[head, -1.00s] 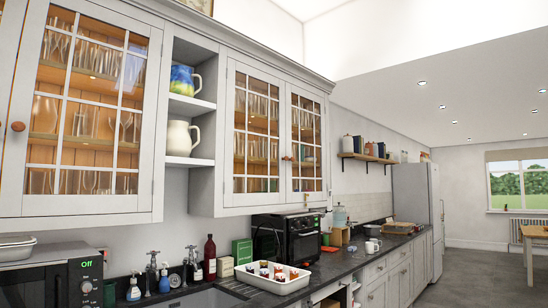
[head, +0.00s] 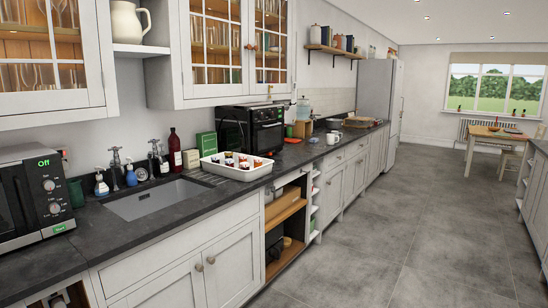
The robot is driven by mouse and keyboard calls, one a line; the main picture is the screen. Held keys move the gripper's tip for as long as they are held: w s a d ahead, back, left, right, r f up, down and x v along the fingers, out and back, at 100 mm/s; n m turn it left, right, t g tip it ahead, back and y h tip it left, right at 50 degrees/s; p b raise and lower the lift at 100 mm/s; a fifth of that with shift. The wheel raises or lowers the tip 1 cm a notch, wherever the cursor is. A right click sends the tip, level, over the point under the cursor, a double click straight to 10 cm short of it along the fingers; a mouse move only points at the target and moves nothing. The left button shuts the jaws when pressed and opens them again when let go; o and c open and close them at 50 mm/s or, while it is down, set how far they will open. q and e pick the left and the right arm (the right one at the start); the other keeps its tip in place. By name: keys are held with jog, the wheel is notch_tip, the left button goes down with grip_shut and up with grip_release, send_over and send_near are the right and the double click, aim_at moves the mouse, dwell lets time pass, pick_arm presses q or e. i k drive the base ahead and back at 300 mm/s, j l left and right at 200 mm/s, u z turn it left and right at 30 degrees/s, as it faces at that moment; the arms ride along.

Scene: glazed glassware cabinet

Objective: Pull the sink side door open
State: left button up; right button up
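Two glazed upper cabinets hang on the left wall. The left one shows a glass-paned door (head: 97,60), shut, cut off by the picture's left and top edges. Glasses show dimly behind the panes. Below the sink (head: 155,199) are two plain base doors, left (head: 170,288) and right (head: 232,265), both shut, with small knobs. Neither of my grippers is in view.
The dark worktop (head: 50,262) carries a microwave (head: 20,195), bottles, a white tray (head: 236,168) of small items and a black oven (head: 250,128). An open shelf with a cream jug (head: 125,22) sits between the upper cabinets. The grey floor (head: 400,230) is clear.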

aim_at(190, 91)
jog(key=i+z, duration=0.2)
jog(key=i, duration=1.7)
